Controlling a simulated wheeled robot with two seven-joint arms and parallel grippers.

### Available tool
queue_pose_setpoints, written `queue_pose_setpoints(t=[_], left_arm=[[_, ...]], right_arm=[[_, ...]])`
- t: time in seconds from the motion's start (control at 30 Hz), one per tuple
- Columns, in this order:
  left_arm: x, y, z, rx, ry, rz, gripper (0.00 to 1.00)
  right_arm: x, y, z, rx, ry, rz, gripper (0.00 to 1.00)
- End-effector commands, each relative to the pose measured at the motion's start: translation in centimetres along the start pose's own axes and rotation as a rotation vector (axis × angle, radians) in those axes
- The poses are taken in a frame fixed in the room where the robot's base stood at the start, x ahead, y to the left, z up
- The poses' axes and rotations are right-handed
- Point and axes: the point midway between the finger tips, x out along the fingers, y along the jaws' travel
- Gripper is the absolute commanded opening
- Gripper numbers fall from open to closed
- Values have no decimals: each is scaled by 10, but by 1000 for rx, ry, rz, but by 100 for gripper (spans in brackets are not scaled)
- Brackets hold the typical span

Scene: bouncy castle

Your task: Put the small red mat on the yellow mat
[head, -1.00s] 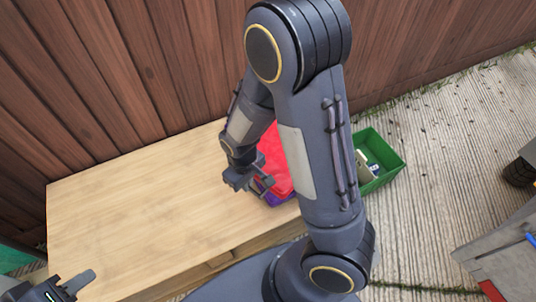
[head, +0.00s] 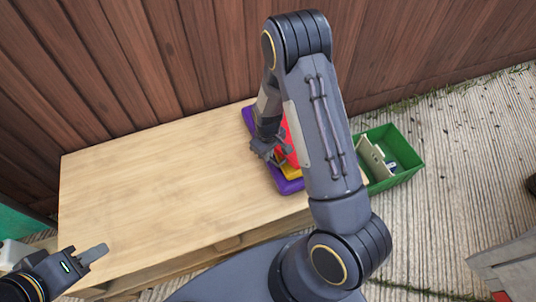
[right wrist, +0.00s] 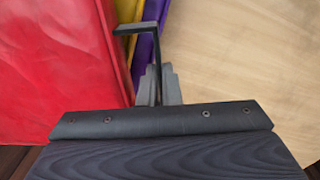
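A red mat (head: 292,141) lies at the right end of the wooden table, partly hidden behind my right arm. A yellow mat (head: 291,171) shows under its front edge, and a purple mat (head: 287,186) lies lowest. In the right wrist view the red mat (right wrist: 60,65) fills the left side, with strips of yellow (right wrist: 125,40) and purple (right wrist: 144,48) beside it. My right gripper (head: 268,150) is at the left edge of this stack; its finger opening is unclear. My left gripper (head: 88,256) is over the table's front left, away from the mats, with its fingers only partly visible.
The wooden table (head: 150,195) is bare left of the mats. A green bin (head: 402,160) with small items stands right of the table. A wooden fence (head: 130,70) rises directly behind the table. A grey object (head: 505,265) is at the lower right.

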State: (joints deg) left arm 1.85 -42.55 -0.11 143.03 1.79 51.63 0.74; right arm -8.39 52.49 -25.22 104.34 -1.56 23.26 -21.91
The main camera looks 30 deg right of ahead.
Motion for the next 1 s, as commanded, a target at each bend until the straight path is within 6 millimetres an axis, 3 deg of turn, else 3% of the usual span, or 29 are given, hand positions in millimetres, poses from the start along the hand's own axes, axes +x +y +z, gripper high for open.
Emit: queue_pose_setpoints(t=[0.37,0.5,0.57,0.83,1.0], left_arm=[[4,-2,2,0,0,0,36],[2,-1,1,0,0,0,36],[2,-1,1,0,0,0,36],[1,0,0,0,0,0,36],[-3,1,-2,0,0,0,36]], right_arm=[[8,0,-1,0,2,1,0],[6,0,0,0,2,0,21],[6,0,0,0,2,0,26],[4,0,0,1,2,0,26],[-13,0,-1,0,5,1,26]])
